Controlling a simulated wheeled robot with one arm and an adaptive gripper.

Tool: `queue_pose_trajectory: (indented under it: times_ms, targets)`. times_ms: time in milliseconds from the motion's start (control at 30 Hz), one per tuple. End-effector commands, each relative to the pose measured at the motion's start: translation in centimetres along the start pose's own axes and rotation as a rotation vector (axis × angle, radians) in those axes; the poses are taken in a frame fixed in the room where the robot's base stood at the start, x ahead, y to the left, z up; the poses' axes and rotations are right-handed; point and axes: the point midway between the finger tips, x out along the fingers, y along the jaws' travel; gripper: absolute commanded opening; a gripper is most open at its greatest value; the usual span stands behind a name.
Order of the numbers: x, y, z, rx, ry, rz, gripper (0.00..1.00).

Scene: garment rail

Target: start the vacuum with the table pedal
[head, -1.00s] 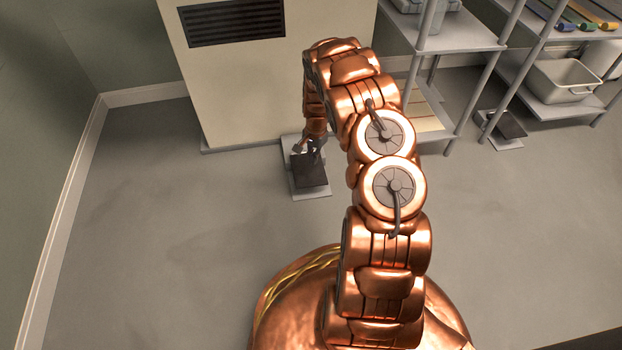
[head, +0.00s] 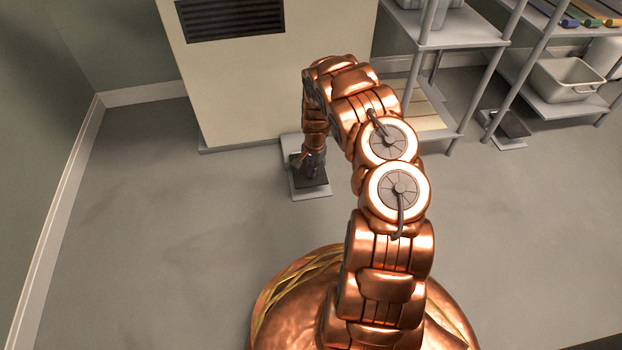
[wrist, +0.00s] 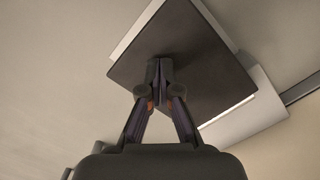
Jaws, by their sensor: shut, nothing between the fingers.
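A pedal with a dark square plate (head: 313,181) on a pale base (head: 312,194) lies on the floor in front of the cream cabinet. The plate (wrist: 205,75) fills the upper middle of the wrist view. My gripper (head: 308,176) reaches down over the pedal. In the wrist view my gripper (wrist: 159,66) is shut and empty, its fingertips over the dark plate, seeming to touch it or hover just above. A second, similar pedal (head: 511,124) lies on the floor by the shelves at the right. I cannot tell which is the table pedal.
The cream cabinet (head: 235,95) with a dark vent stands behind the near pedal. Metal shelves (head: 455,45) with a grey bin (head: 568,80) stand at the right. The floor (head: 180,220) on the left is clear up to the wall.

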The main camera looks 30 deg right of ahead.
Motion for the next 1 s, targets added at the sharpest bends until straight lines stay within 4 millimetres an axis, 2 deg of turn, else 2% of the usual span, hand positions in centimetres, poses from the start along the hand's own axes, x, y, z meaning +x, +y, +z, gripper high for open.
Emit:
queue_pose_trajectory:
  times_ms: [267, 667, 867, 1000]
  targets:
    - [0.2, 0.0, 0.0, 0.000, -0.001, 0.000, 0.00]
    - [3.7, 0.0, -0.3, 0.000, -0.003, 0.001, 0.00]
    - [3.6, 0.1, -0.3, 0.000, -0.003, 0.002, 0.00]
    - [3.3, -0.1, -1.1, 0.000, -0.001, -0.001, 0.00]
